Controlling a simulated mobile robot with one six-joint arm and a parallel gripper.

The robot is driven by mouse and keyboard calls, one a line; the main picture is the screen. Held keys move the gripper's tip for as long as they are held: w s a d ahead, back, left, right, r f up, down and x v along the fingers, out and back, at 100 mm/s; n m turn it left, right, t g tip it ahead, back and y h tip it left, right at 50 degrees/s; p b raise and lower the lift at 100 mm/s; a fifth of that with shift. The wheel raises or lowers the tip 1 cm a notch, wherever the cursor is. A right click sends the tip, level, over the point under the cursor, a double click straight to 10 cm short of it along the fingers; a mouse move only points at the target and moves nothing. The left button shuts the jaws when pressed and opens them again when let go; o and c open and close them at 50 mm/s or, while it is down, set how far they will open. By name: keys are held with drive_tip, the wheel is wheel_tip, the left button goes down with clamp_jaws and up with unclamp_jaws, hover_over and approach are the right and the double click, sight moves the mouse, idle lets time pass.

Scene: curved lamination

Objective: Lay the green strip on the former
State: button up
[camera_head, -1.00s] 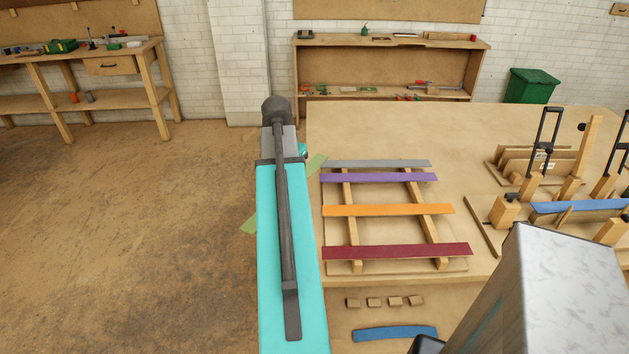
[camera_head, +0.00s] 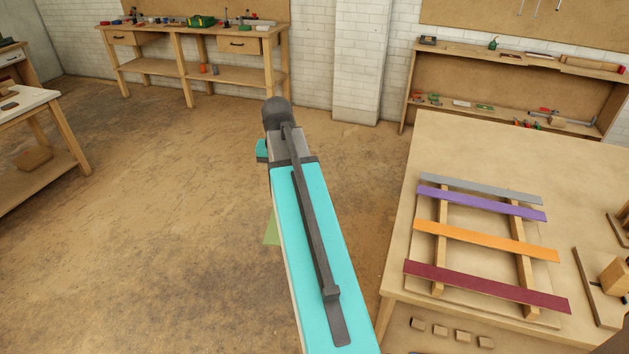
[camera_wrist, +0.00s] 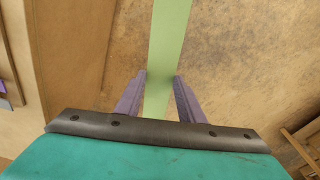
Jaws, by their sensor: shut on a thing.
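The green strip (camera_wrist: 168,35) is between the two fingers of my gripper (camera_wrist: 161,88) in the wrist view, and the gripper is shut on it. The strip runs away from me past the top of that view, over the bare floor. In the head view only a small green piece of the strip (camera_head: 271,231) shows left of my arm; the arm hides the rest and the gripper. The former is not clearly in view; only wooden parts of a fixture (camera_head: 612,278) show at the right edge.
A worktable (camera_head: 440,140) stands at the right, bearing a rack with grey (camera_head: 480,189), purple (camera_head: 480,203), orange (camera_head: 485,240) and dark red (camera_head: 485,287) strips. Small wooden blocks (camera_head: 440,330) lie in front. Benches stand along the back and left. The floor (camera_head: 170,200) between is clear.

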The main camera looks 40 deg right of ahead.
drive_tip(key=w+a+n, duration=0.2)
drive_tip(key=a+n, duration=0.1)
drive_tip(key=a, duration=0.8)
drive_tip(key=w+a+n, duration=0.3)
drive_tip(key=a, duration=0.7)
drive_tip(key=w+a+r+n+y, duration=0.1)
drive_tip(key=w+a+n, duration=0.2)
drive_tip(key=a, duration=0.8)
drive_tip(key=shift+w+a+n+t, duration=0.2)
drive_tip(key=shift+a+n+t, duration=0.2)
drive_tip(key=shift+n, duration=0.2)
drive_tip(key=shift+s, duration=0.1)
